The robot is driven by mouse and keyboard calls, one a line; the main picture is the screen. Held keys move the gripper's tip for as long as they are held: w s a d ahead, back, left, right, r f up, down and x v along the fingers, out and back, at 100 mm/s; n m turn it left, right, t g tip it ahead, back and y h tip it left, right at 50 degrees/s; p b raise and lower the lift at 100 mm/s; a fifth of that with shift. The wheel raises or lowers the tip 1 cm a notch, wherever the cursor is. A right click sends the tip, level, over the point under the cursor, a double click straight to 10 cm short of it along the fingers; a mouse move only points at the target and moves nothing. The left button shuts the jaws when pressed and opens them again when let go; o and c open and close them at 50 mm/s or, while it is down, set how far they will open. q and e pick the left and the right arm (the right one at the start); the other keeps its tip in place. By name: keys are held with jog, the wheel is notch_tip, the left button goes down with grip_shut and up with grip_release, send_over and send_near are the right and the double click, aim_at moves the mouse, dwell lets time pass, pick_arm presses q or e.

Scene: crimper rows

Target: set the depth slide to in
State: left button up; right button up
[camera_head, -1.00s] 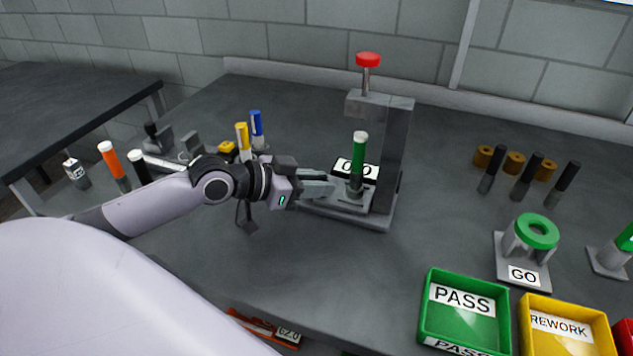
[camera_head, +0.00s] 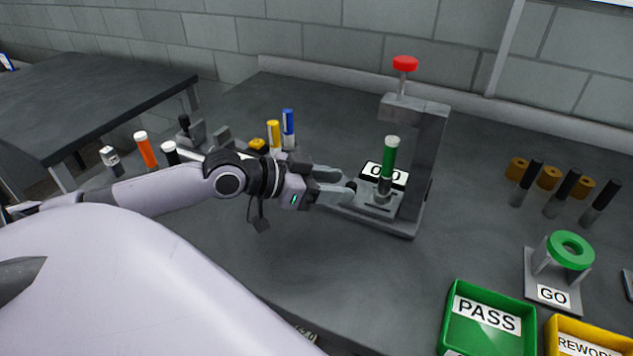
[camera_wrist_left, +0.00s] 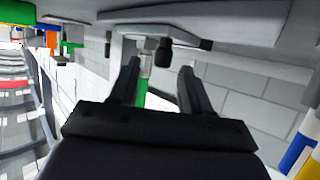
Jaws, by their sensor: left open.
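The grey press fixture (camera_head: 425,150) with a red-topped plunger (camera_head: 405,64) stands on the bench. A green cylinder with a pale top (camera_head: 389,160) stands upright on its base, in front of a white number label (camera_head: 372,168) that it partly hides. A small black knob (camera_head: 351,187) shows at the left end of the fixture's base, apparently the depth slide's knob; it also shows in the left wrist view (camera_wrist_left: 163,50). My left gripper (camera_head: 345,183) is open with its fingertips at this knob. In the wrist view the knob lies just beyond the fingertips, roughly between them; contact cannot be told.
Yellow and blue markers (camera_head: 288,130) and other small tools stand behind my left arm. A green PASS tray (camera_head: 448,320), a yellow REWORK tray (camera_head: 553,330) and a GO gauge (camera_head: 570,250) are at the right. The bench in front of the fixture is clear.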

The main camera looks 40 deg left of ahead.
pick_arm(q)
jog(key=shift+v, duration=2.1)
